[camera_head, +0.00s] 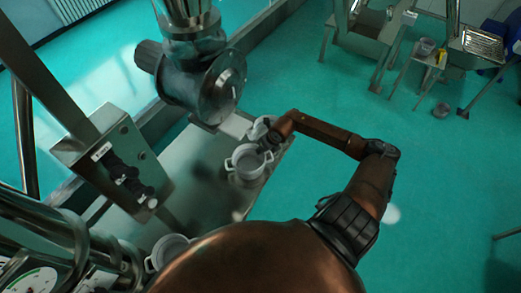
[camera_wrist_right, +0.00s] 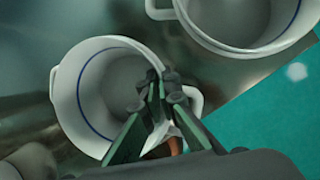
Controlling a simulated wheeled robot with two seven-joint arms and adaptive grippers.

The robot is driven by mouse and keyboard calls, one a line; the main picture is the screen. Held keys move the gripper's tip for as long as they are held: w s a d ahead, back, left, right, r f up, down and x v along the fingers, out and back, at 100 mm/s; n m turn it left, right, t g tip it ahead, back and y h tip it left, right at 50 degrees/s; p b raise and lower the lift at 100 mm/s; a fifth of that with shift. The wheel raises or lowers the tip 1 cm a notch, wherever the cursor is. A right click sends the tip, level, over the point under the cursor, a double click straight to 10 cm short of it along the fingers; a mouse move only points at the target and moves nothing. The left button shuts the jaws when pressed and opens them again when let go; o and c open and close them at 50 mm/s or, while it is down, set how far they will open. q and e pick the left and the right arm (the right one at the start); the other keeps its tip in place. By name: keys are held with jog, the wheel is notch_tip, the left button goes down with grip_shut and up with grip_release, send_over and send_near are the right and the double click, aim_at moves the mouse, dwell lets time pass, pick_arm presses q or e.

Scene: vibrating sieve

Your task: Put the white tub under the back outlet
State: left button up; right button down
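A white two-handled tub (camera_head: 246,164) stands on the steel table in the head view, near its right edge. It also shows in the right wrist view (camera_wrist_right: 90,95), with a blue line inside its wall. My right gripper (camera_head: 268,143) is at this tub's far right side. In the right wrist view my right gripper (camera_wrist_right: 160,82) has its fingertips close together at the rim by one handle, seemingly pinching it. A second white tub (camera_head: 258,128) stands just behind, partly hidden by my gripper. Which outlet is the back one I cannot tell. My left gripper is out of view.
A third white tub (camera_head: 168,250) stands near, partly covered by my body. The steel table (camera_head: 195,200) is bare between the tubs. A steel machine with a round housing (camera_head: 220,98) stands behind; a control box (camera_head: 112,160) is at left. Green floor lies to the right.

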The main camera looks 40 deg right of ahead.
jog(key=shift+f, duration=0.1)
jog(key=c, duration=2.7)
grip_release()
jog(key=shift+w, duration=0.1)
jog(key=o, duration=0.5)
jog(key=shift+o, duration=0.2)
